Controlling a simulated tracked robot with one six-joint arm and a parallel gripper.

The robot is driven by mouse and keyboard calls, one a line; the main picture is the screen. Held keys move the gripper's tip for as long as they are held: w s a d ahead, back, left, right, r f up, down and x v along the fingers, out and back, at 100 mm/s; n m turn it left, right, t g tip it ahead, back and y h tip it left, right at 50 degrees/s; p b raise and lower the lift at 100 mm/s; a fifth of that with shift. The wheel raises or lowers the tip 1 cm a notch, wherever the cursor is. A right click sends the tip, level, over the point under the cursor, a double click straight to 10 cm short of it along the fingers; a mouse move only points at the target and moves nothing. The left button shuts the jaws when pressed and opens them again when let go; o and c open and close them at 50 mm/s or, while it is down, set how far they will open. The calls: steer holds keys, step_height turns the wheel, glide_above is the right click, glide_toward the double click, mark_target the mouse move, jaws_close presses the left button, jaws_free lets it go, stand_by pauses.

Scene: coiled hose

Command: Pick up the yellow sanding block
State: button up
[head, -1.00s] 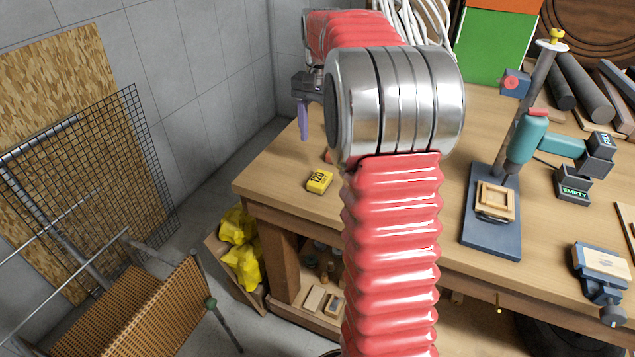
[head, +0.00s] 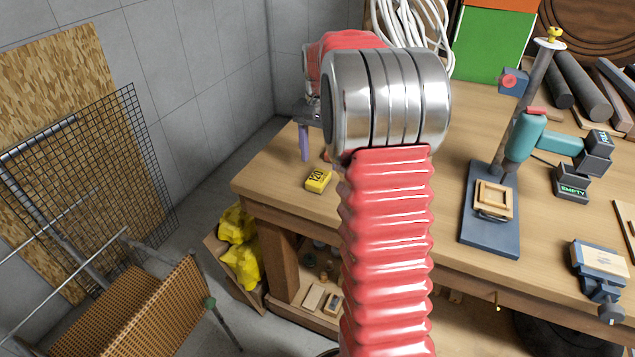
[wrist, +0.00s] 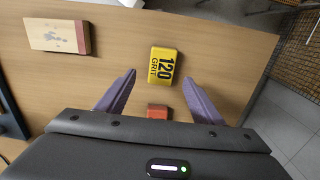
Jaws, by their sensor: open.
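The yellow sanding block (head: 318,179), marked "120 GRIT", lies flat on the wooden workbench (head: 400,225) near its left front corner. It also shows in the wrist view (wrist: 163,66), beyond my fingertips and roughly centred between their lines. My gripper (wrist: 158,85) is open and empty, with its two purple fingers apart. In the head view one purple finger (head: 304,142) shows, above and behind the block. The rest of the gripper there is partly hidden by my arm.
A small red-orange block (wrist: 158,112) lies between the fingers in the wrist view, closer to the palm than the yellow block. A wooden block with a red side (wrist: 58,36) lies to the left. A drill stand (head: 490,225) stands to the right. The bench's left edge is close by.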

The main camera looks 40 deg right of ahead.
mark_target(319, 176)
steer(key=shift+f, duration=0.75)
steer(key=shift+a+f, duration=0.1)
steer(key=shift+f, duration=2.55)
steer(key=c, duration=1.2)
steer(key=shift+r, duration=0.15)
step_height(319, 176, up, 10)
steer(key=shift+f, duration=0.1)
